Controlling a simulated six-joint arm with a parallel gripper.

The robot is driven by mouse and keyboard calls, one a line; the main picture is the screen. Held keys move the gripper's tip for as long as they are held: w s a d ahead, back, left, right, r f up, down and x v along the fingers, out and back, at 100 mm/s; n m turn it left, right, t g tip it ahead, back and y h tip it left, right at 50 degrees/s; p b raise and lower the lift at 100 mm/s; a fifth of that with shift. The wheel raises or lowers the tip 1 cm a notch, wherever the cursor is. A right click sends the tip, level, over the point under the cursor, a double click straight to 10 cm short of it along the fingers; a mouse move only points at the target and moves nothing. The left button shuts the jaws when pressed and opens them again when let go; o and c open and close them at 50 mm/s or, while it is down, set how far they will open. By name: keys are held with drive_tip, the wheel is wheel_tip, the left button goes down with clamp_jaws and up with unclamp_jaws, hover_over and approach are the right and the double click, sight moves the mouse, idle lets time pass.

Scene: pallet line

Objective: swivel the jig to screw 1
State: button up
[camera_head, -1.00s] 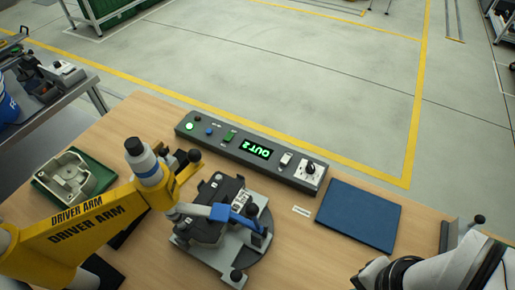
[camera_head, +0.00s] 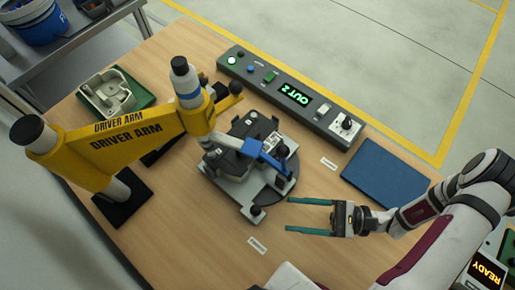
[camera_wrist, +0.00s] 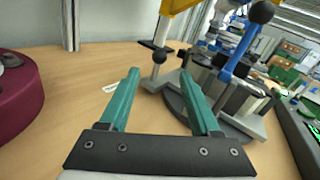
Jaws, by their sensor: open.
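The jig (camera_head: 240,190) is a round dark turntable with grey plates, a dark housing (camera_head: 232,160) on top, black ball knobs and a blue clamp lever (camera_head: 265,155). The yellow driver arm (camera_head: 135,138) reaches over its left side, its spindle close to the housing; whether they touch I cannot tell. My gripper (camera_head: 288,215) has teal fingers, spread apart and empty. It is low over the table, right of the jig, its tips pointing at the jig's near right side by a black knob (camera_head: 256,210). In the wrist view the jig (camera_wrist: 250,122) is ahead and right of the fingers (camera_wrist: 159,75).
A control box (camera_head: 270,78) behind the jig shows green "OUT 2" and has a dial. A blue mat (camera_head: 386,170) lies right. A pale casting (camera_head: 104,92) sits in a green tray at left. A READY display (camera_head: 487,272) is lower right. Bare table lies in front.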

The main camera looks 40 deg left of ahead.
drive_tip(key=x, duration=1.3)
drive_tip(key=shift+s, duration=0.1)
drive_tip(key=shift+c, duration=0.3)
clamp_jaws()
idle(0.4)
